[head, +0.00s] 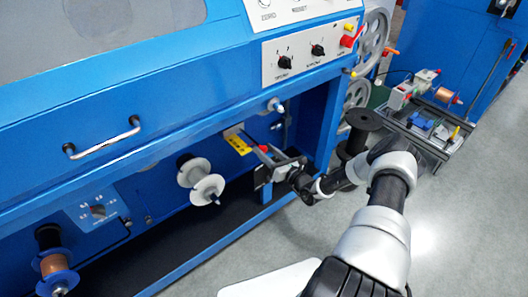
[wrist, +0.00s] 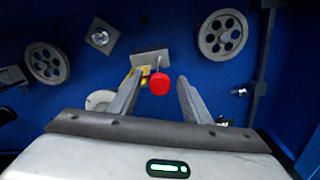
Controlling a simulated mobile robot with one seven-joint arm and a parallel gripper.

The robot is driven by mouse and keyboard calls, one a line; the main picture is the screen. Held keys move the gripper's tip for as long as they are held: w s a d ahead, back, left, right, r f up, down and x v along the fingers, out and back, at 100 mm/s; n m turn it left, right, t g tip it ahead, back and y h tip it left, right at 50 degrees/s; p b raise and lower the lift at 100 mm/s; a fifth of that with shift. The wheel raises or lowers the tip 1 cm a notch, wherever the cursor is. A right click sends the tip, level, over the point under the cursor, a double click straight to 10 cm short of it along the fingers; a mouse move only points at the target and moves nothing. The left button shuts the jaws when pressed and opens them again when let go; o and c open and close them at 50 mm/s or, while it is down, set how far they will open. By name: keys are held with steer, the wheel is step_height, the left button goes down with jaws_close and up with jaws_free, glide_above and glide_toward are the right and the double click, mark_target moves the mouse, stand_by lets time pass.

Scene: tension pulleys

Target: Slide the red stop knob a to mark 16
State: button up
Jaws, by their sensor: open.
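The red stop knob (wrist: 160,84) shows round and bright between the two fingers of my gripper (wrist: 158,80) in the wrist view, nearer the left finger. A gap shows between the knob and the right finger. It also shows as a small red spot (head: 263,149) in the head view. A yellow marked scale (head: 238,145) sits beside the knob, and the left finger partly hides it in the wrist view. Its numbers are too small to read. My gripper is open and reaches under the blue machine, with the fingers pointing at the back panel.
A white flanged spool (head: 207,188) stands to the left of my gripper. Two grey spoked pulleys (wrist: 222,33) (wrist: 48,62) are on the blue panel. A blue post (head: 318,130) of the machine frame is close on the right.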

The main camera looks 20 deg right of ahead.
steer(key=shift+w+a, duration=0.2)
steer(key=shift+w, duration=0.3)
jaws_close()
